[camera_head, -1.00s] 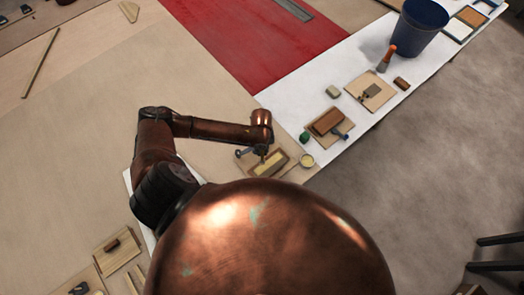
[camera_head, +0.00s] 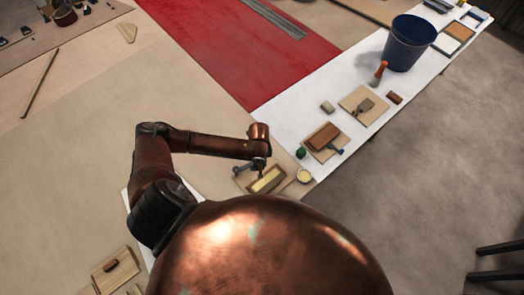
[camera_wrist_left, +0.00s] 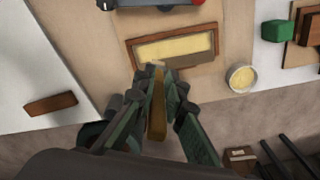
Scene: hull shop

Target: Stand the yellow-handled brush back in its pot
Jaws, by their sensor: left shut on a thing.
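My left gripper (camera_wrist_left: 160,95) is shut on a slim yellow-brown handle (camera_wrist_left: 157,118), which looks like the brush. Its pale end points toward the wooden tray (camera_wrist_left: 133,57) with a yellow fill. In the head view, my left gripper (camera_head: 261,168) is small and hangs down at that tray (camera_head: 282,181). I cannot tell whether the brush touches the tray. A small round pot with a cream-coloured inside (camera_wrist_left: 242,78) stands to the right of the tray, apart from the gripper; it also shows in the head view (camera_head: 304,176). Whether this is the brush's pot is unclear. My right gripper is out of view.
A green item (camera_head: 301,153) and a brown block on a board (camera_head: 322,137) stand beyond the pot. Farther up the white strip are a board with a trowel (camera_head: 365,105), an orange-handled tool (camera_head: 380,71) and a blue bucket (camera_head: 411,42). A brown block (camera_wrist_left: 52,104) lies at the wrist view's left.

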